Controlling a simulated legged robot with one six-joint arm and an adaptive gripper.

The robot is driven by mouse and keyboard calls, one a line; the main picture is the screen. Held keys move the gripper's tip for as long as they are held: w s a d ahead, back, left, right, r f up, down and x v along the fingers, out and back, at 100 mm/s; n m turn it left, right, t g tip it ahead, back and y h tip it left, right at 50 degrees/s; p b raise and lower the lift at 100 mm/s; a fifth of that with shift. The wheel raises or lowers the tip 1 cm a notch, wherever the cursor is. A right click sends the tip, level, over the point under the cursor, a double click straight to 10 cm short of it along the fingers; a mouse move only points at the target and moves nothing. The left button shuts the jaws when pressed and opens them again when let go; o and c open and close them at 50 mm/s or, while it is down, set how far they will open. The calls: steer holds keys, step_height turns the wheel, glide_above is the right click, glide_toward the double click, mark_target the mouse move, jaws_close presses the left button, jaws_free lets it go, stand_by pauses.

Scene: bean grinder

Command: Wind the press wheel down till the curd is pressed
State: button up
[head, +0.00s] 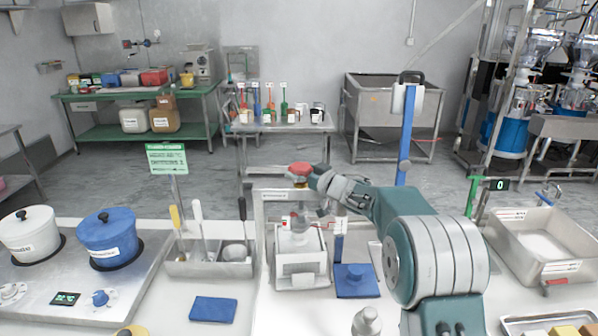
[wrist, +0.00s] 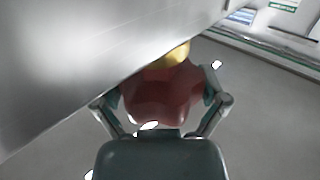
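The red press wheel (head: 301,169) sits on top of the press frame (head: 258,225), above its crossbar. My gripper (head: 308,175) reaches it from the right. In the wrist view the red wheel (wrist: 162,95) lies between my two fingers (wrist: 160,98), one against each side, with a yellow part beyond it. The fingers look closed on the wheel's rim. Below the crossbar a white box-like mould (head: 301,275) stands inside the frame, with a grey-white press part (head: 299,232) over it. I cannot make out the curd.
A blue pot (head: 108,240) and white pot (head: 28,235) stand on the left. A steel basin (head: 540,245) is at right. A blue post (head: 407,135) rises behind my arm.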

steer(key=shift+d, duration=0.25)
steer(key=shift+s+a, duration=0.1)
steer(key=shift+a, duration=0.05)
steer(key=shift+m+t+h, duration=0.4)
steer(key=shift+h, duration=0.1)
steer(key=shift+s+m+t+h, duration=0.1)
steer(key=shift+m+t+h, duration=0.95)
steer(key=shift+h, duration=0.35)
steer(key=shift+r+m+t+h, duration=0.1)
steer(key=shift+m+t+h, duration=0.5)
steer(key=shift+m+h, duration=1.5)
steer(key=shift+r+m+t+h, duration=0.1)
steer(key=shift+m+t+h, duration=0.8)
steer(key=shift+h, duration=2)
steer(key=m+g+h, duration=0.1)
steer(key=m+h, duration=0.2)
steer(key=h, duration=0.1)
steer(key=m+g+h, duration=0.2)
steer(key=m+h, duration=0.1)
steer(key=h, duration=0.1)
steer(key=shift+a+f, duration=0.1)
steer(key=m+g+h, duration=0.4)
steer(key=h, duration=0.1)
steer(key=shift+m+g, duration=0.35)
steer(key=shift+g, duration=0.1)
steer(key=shift+m+g+h, duration=0.4)
steer(key=shift+g+h, duration=0.1)
